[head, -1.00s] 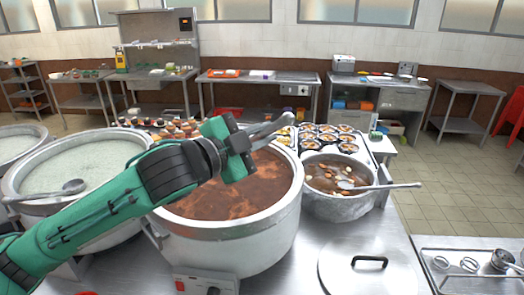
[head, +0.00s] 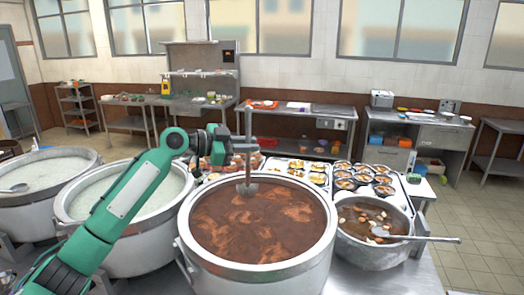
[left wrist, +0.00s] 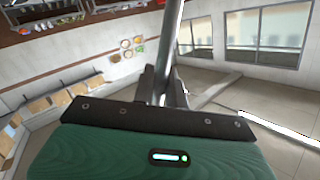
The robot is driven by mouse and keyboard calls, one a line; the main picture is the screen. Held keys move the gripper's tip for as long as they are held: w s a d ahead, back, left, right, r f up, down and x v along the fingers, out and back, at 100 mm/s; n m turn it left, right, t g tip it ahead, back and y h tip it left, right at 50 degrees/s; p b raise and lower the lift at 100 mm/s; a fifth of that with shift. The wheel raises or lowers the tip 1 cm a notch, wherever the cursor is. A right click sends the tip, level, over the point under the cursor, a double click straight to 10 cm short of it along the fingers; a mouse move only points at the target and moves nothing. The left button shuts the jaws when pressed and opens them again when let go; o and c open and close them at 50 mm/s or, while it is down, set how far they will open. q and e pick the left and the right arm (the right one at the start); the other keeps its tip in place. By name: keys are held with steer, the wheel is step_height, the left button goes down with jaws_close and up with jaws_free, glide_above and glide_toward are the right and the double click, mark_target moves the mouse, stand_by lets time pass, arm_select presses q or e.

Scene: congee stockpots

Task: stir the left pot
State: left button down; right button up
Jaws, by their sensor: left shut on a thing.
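My left gripper (head: 222,146) is shut on the shaft of a metal stirring tool (head: 248,160). The tool stands about upright, its grey head over the far part of a large steel pot (head: 318,262) of reddish-brown broth (head: 262,228). I cannot tell whether the head dips into the broth. In the left wrist view the shaft (left wrist: 170,45) rises between the fingers. To the left are a steel pot (head: 170,233) of pale congee, partly behind my arm, and a farther-left congee pot (head: 35,229) with a ladle (head: 15,188). My right gripper is out of view.
A smaller pot (head: 372,256) with vegetables and a ladle (head: 425,239) stands close on the right. Trays with filled bowls (head: 362,178) sit behind the pots. Steel tables (head: 300,112) line the back wall. Tiled floor (head: 480,225) is open at right.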

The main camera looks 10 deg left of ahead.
arm_select(q)
steer(key=a, duration=0.1)
steer(key=b, duration=0.8)
glide_above(244, 191)
steer(key=s+d, duration=0.2)
steer(key=s, duration=0.3)
step_height(244, 191, down, 14)
steer(key=shift+s+a+f+b, duration=0.15)
steer(key=shift+a+f+b, duration=0.05)
steer(key=shift+f+b, duration=0.45)
